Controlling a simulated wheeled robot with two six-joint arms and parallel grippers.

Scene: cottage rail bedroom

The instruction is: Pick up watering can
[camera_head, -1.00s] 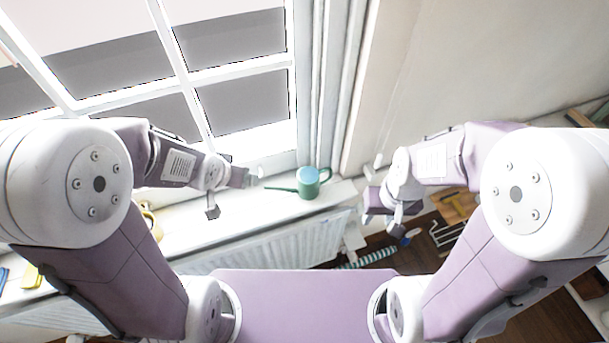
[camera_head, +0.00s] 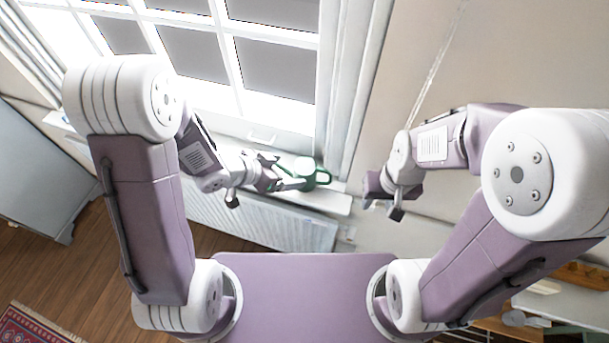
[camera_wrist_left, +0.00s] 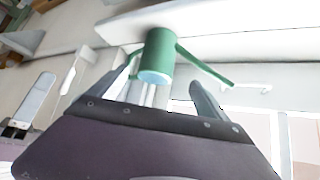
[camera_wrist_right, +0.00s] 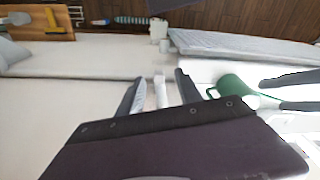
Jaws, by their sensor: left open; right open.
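The green watering can (camera_head: 318,176) stands on the white window sill at its right end, partly hidden by my left gripper. My left gripper (camera_head: 289,178) is open at the can's left side, fingers pointing towards it. In the left wrist view the can (camera_wrist_left: 158,57) shows its green side, pale blue top, spout to the right and handle to the left. It lies just beyond and between the open fingers (camera_wrist_left: 165,95); contact cannot be told. My right gripper (camera_head: 385,192) is open and empty, right of the sill. The right wrist view also shows the can (camera_wrist_right: 236,88).
The sill (camera_head: 325,199) runs along under the window, above a white radiator (camera_head: 255,218). A curtain (camera_head: 350,90) hangs close behind the can. A grey cabinet (camera_head: 40,170) stands at the far left. Wooden floor lies open at the lower left.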

